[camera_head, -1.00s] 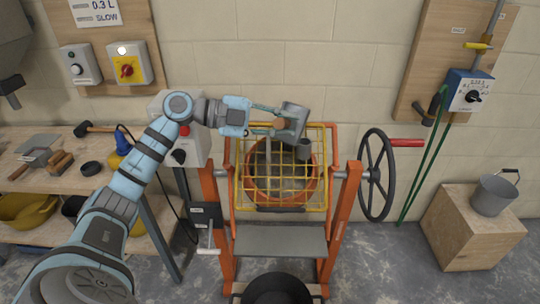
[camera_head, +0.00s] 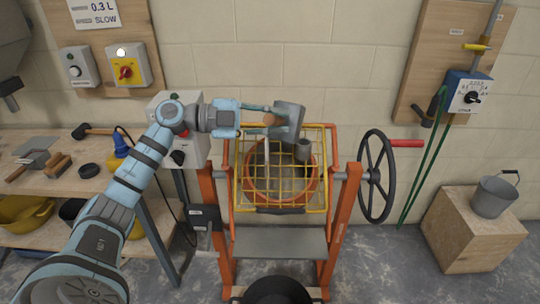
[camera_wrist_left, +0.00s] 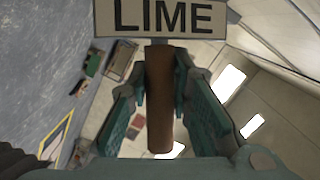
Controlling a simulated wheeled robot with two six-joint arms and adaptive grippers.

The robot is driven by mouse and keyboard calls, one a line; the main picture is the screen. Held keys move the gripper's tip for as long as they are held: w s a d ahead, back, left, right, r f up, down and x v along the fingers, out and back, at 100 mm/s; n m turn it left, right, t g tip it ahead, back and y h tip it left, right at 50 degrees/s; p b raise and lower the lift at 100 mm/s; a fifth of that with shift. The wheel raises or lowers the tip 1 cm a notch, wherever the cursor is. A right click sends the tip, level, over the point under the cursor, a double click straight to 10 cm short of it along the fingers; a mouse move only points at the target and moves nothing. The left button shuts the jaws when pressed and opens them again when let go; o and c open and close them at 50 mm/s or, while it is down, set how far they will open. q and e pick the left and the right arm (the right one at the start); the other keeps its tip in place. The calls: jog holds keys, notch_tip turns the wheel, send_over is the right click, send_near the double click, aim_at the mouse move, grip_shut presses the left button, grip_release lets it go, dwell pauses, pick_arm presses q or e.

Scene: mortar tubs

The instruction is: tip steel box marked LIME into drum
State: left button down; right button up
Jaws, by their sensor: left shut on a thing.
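The steel box (camera_head: 289,118) is grey, and its LIME label (camera_wrist_left: 165,17) shows at the top of the left wrist view. My left gripper (camera_head: 270,119) is shut on the box's brown handle (camera_wrist_left: 160,100). It holds the box tilted above the back of the yellow guard grid. The drum (camera_head: 284,178) is orange-rimmed and sits in an orange frame under that grid (camera_head: 240,190). A small grey cylinder (camera_head: 303,150) shows just below the box, over the grid. The inside of the box is hidden. My right gripper is not in view.
A black handwheel (camera_head: 375,178) with a red handle stands right of the drum. A bucket (camera_head: 494,196) sits on a wooden block at right. A bench (camera_head: 45,185) with tools is at left. A black tub (camera_head: 277,291) is on the floor in front.

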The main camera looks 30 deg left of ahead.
pick_arm(q)
jog(key=shift+a+r, duration=0.1)
jog(key=shift+a, duration=0.15)
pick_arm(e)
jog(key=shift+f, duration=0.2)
pick_arm(q)
jog(key=shift+s+a+f+h+b, duration=0.1)
jog(key=shift+a+f+h+b, duration=0.15)
jog(key=shift+b, duration=0.25)
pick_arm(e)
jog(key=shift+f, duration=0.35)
